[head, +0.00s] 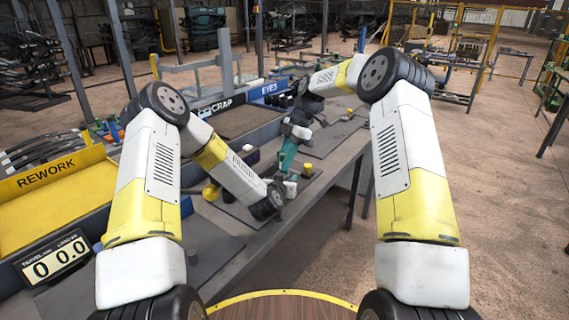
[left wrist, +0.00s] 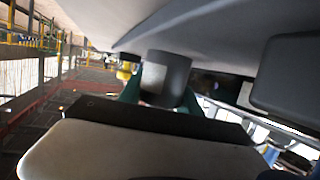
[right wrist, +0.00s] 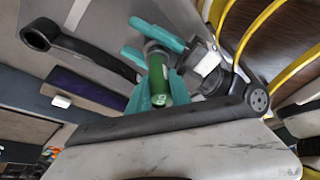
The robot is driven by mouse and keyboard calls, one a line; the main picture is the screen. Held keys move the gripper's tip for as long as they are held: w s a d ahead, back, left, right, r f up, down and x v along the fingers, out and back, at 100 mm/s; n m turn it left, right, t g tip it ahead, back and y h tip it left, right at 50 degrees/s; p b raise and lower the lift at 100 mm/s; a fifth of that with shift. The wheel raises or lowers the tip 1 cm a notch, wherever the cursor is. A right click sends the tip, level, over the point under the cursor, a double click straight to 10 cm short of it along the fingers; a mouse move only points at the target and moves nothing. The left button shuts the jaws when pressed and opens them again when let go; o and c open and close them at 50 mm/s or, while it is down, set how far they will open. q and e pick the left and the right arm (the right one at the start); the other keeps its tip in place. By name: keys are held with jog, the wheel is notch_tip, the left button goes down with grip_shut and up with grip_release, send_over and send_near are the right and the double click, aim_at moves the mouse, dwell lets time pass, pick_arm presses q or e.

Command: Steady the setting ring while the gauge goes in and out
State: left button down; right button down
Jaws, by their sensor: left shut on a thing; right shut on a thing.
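The setting ring (left wrist: 168,72), a dark grey cylinder with a pale label, is held between the teal fingers of my left gripper (left wrist: 160,92). In the head view my left gripper (head: 281,188) is small and low over the bench. My right gripper (head: 288,153) is above and close to it, pointing down. In the right wrist view my right gripper (right wrist: 158,86) is shut on a green cylinder, which I take for the gauge (right wrist: 158,70). The ring (right wrist: 207,66) shows just right of it there. The gauge looks outside the ring; its far end is hidden.
The grey bench (head: 260,240) runs away from me. A yellow-knobbed piece (head: 307,170) stands right of the grippers. A black looped tool (right wrist: 75,50) lies nearby. The yellow REWORK tray (head: 60,200) and a counter display (head: 55,262) are at left.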

jog(key=shift+r, duration=2.1)
pick_arm(q)
jog(key=c, duration=0.7)
grip_release()
jog(key=shift+c, duration=0.2)
jog(key=shift+s, duration=0.1)
